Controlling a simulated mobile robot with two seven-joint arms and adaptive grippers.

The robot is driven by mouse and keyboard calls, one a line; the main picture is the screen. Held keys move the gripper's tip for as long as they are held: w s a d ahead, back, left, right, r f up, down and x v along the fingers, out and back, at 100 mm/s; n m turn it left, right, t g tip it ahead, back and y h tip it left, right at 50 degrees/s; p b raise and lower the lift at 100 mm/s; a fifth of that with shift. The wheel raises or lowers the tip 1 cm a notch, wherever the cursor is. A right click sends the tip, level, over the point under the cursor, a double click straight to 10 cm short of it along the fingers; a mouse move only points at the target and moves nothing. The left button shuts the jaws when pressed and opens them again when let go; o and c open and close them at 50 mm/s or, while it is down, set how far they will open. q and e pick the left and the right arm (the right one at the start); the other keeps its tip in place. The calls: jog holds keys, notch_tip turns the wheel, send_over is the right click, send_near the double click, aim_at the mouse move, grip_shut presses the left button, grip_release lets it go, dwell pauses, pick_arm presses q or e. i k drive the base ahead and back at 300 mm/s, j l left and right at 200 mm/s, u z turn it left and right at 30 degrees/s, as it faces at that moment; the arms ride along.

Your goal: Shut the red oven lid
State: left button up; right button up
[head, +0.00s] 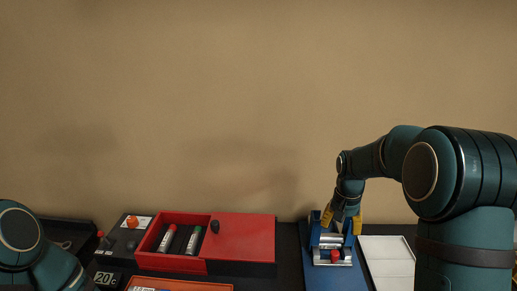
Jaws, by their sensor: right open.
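The red oven (172,262) stands left of centre in the head view, its left part open on top. Two tubes lie inside, one with a red end (167,238) and one with a green end (193,240). The flat red lid (245,238) covers only the right part, with a dark knob (214,227) near its left edge. My right gripper (341,222) has yellow fingertips and is open, pointing down over a blue device, well right of the lid. My left arm shows at the lower left, but its gripper is out of view.
The blue device (326,242) with a red-ended cylinder (335,256) stands on a blue mat (345,279). A white tray (388,262) is to its right. A dark panel with an orange knob (132,222) and a "20" display (103,278) adjoins the oven. An orange-rimmed tray (180,284) is in front.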

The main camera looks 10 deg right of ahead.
aim_at(235, 237)
jog(key=k, duration=1)
